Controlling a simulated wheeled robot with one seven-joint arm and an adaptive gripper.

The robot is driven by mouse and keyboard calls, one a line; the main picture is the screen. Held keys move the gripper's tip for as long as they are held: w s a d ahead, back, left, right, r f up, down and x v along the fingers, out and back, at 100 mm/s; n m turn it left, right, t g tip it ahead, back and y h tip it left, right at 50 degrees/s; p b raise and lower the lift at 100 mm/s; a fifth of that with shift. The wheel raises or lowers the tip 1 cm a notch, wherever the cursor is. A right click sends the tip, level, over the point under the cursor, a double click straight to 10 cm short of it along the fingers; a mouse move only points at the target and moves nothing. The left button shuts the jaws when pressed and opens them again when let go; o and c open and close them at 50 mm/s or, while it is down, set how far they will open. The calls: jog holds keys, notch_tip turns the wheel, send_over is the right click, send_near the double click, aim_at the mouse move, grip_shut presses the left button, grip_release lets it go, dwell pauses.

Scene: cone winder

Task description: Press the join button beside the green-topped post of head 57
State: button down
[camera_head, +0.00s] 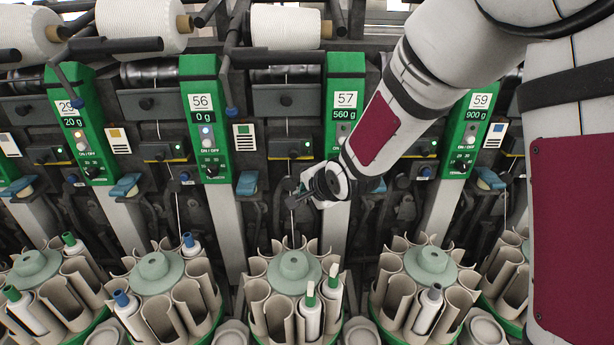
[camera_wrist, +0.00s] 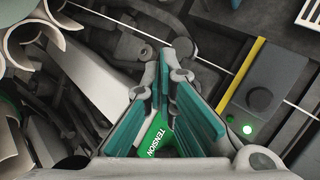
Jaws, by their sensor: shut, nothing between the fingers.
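The green-topped post of head 57 (camera_head: 346,95) stands right of centre in the head view, marked "560 g". Its lower part is hidden by my arm. A green part marked "TENSION" (camera_wrist: 157,138) shows behind my fingers in the wrist view. Left of the post is a dark box (camera_head: 284,148) with a small green light. In the wrist view a dark box with a yellow strip has a round dark button (camera_wrist: 260,98) and a lit green spot (camera_wrist: 247,129). My gripper (camera_head: 293,200) is shut and empty, below the box; its teal-padded fingers (camera_wrist: 171,74) are left of the button, apart from it.
Posts of heads 56 (camera_head: 202,110) and 59 (camera_head: 472,120) stand on either side. A bobbin carousel (camera_head: 293,265) with several upright tubes is below my gripper. White yarn cones (camera_head: 285,27) hang above. A thread (camera_wrist: 215,62) crosses the wrist view.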

jog(key=shift+s, duration=1.15)
jog(key=s+d+r+n+g+h, duration=0.25)
jog(key=s+d+r+n, duration=0.35)
jog(key=s+d+r, duration=0.8)
jog(key=s+d+n+g, duration=0.1)
jog(key=s+d+n, duration=0.1)
jog(key=s, duration=0.8)
jog(key=s+d+n+g+h, duration=0.1)
jog(key=s+n, duration=0.2)
jog(key=s, duration=0.7)
jog(key=shift+d+r+p, duration=0.25)
jog(key=shift+d+p, duration=0.1)
jog(key=shift+d, duration=0.05)
